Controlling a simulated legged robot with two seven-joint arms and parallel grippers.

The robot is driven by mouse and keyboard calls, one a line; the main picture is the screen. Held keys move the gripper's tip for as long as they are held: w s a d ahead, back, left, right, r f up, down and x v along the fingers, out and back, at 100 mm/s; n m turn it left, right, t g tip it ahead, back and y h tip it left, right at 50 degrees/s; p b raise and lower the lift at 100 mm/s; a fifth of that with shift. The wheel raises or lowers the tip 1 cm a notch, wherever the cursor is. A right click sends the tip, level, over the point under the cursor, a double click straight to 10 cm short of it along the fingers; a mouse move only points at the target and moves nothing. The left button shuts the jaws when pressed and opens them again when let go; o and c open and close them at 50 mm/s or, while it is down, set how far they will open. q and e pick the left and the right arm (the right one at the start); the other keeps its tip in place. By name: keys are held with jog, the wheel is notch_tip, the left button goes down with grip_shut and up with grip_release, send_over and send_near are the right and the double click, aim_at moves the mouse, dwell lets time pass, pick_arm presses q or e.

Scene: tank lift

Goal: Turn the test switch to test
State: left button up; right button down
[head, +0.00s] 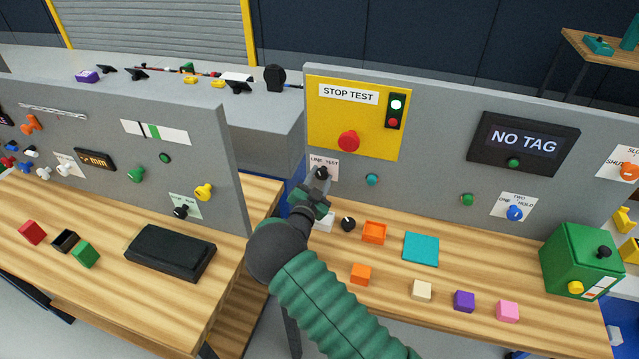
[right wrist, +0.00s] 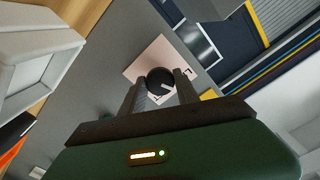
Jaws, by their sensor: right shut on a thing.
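The test switch (head: 321,173) is a black knob on a pale label reading "LINE TEST", low on the left of the grey panel, under the yellow STOP TEST plate (head: 327,125). My right gripper (head: 318,183) reaches up to it, and its fingers partly cover the knob in the head view. In the right wrist view the black knob (right wrist: 160,80) sits between the two fingertips, with a white mark on its face. The gripper is shut on the knob. My left gripper is not in view.
A red button (head: 348,141) and a lit signal light (head: 396,106) are above the switch. A teal button (head: 371,180) is just right. A black knob (head: 348,224), an orange tray (head: 374,232) and a teal mat (head: 421,249) are on the bench below. Another grey panel (head: 120,165) stands left.

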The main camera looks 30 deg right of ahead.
jog(key=m+b, duration=1)
jog(key=b, duration=0.3)
jog(key=shift+w+f+m, duration=0.1)
jog(key=shift+m, duration=0.2)
jog(key=shift+r+m+b, duration=0.25)
jog(key=shift+m+b, duration=0.75)
jog(key=shift+b, duration=0.5)
jog(key=c, duration=1.1)
grip_release()
jog(key=shift+c, duration=0.2)
jog(key=shift+o, duration=1.2)
jog(key=shift+w+d+f, duration=0.1)
jog(key=shift+f, duration=0.1)
